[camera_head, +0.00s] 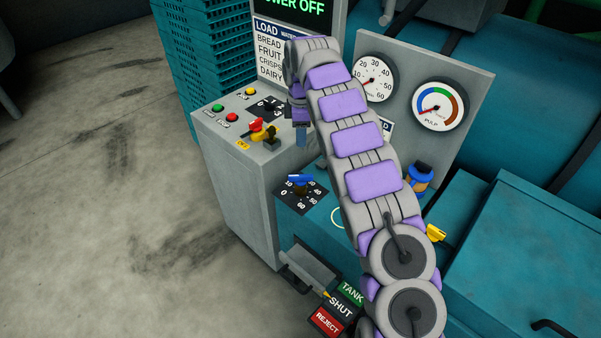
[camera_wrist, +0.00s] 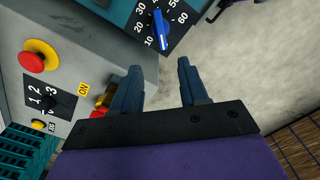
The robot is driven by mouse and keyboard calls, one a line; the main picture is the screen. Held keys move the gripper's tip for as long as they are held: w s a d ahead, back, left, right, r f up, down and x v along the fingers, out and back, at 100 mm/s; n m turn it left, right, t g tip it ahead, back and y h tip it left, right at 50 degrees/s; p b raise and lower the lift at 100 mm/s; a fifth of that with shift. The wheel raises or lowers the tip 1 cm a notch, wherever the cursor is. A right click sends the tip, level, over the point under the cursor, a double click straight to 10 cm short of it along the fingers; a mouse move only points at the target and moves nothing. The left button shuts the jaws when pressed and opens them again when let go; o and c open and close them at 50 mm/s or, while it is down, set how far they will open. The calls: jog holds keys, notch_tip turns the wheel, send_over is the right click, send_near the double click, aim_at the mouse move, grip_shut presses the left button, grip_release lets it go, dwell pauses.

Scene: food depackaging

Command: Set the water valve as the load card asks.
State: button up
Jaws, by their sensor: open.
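The water valve appears to be the blue handle (camera_head: 300,179) on a black dial (camera_head: 309,196) numbered up to 60. In the wrist view the blue handle (camera_wrist: 160,30) stands beyond my fingertips, its light-marked end toward the low numbers, near 10. The exact setting is unclear. The load card (camera_head: 272,50) lists bread, fruit, crisps and dairy; my arm hides its values. My gripper (camera_head: 301,138) points down over the grey control box, beyond the dial. In the wrist view my gripper (camera_wrist: 159,68) is open and empty, apart from the handle.
A yellow-and-red switch (camera_head: 262,130) and several buttons sit on the grey control box (camera_head: 235,165), close to my gripper. A screen (camera_head: 300,8) reads power off. Two gauges (camera_head: 438,105) stand behind my arm. A tank, shut, reject lever (camera_head: 328,292) is below. The floor at left is clear.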

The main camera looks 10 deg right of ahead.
aim_at(300, 175)
notch_tip(300, 175, down, 18)
jog(key=b, duration=0.3)
jog(key=shift+r+b, duration=0.25)
jog(key=shift+b, duration=0.1)
jog(key=shift+c, duration=0.3)
grip_shut()
